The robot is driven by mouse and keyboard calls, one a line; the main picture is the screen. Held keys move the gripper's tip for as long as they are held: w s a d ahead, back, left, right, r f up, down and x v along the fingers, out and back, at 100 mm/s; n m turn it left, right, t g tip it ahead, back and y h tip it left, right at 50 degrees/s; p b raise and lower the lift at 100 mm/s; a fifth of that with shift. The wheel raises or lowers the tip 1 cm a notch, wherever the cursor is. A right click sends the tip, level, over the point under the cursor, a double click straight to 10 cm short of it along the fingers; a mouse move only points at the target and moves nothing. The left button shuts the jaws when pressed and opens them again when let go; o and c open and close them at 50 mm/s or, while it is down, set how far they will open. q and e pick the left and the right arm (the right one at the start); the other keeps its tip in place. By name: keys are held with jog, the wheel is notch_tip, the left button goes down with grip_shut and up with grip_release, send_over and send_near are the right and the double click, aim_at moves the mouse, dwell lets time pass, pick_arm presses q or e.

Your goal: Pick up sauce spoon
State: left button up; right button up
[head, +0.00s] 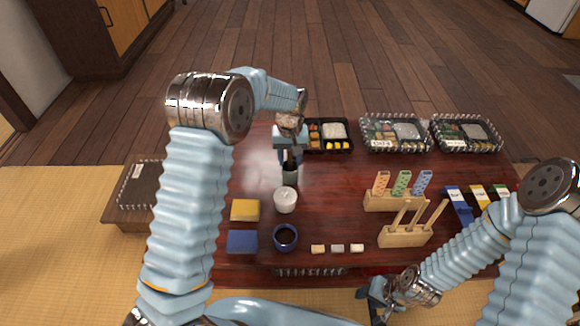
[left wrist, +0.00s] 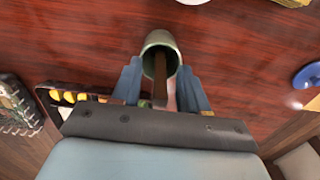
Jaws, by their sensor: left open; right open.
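The sauce spoon shows as a brown handle (left wrist: 160,76) standing in a green-grey cup (left wrist: 160,48) in the left wrist view. In the head view the cup (head: 290,176) stands on the dark red table, partly hidden under my left gripper. My left gripper (head: 290,152) is open above the cup. In the left wrist view its two fingers (left wrist: 160,88) are on either side of the handle, with gaps to it. The spoon's lower end is hidden in the cup. My right gripper (head: 378,300) is open and empty near the front edge of the table.
A white lidded jar (head: 286,201) and a dark blue cup (head: 286,238) stand in front of the green-grey cup. Yellow (head: 244,210) and blue (head: 242,241) squares lie left. A bento tray (head: 334,146) is behind. Wooden racks (head: 404,236) stand right.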

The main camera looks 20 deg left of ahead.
pick_arm(q)
grip_shut()
notch_tip(320, 180, up, 10)
jog(key=shift+r+p, duration=0.1)
jog(key=shift+p, duration=0.45)
